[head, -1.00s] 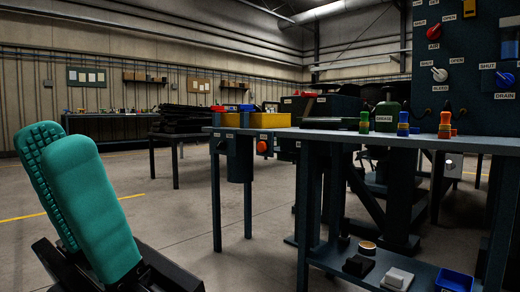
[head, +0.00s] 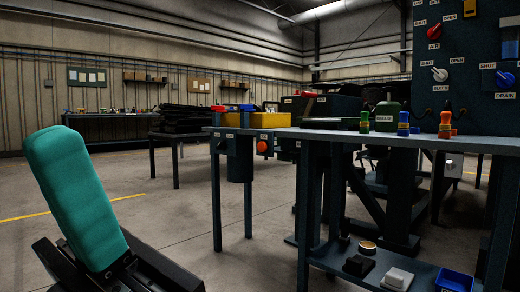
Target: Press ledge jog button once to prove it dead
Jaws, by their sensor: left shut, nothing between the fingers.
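My left gripper (head: 58,148) shows at the lower left with teal padded fingers. The fingers are shut together, with nothing between them, tilted up and to the left. It is well apart from the work table (head: 340,137). On the table's front ledge are a small dark button (head: 222,145) and an orange-red button (head: 262,147). Their labels are too small to read, so I cannot tell which one is the jog button. My right gripper is not in view.
A blue-grey panel (head: 465,85) with AIR, BLEED and DRAIN knobs stands at the right. Small coloured bottles (head: 403,125) stand on the table. A lower shelf (head: 420,272) holds a blue bin (head: 455,281). The floor between gripper and table is clear.

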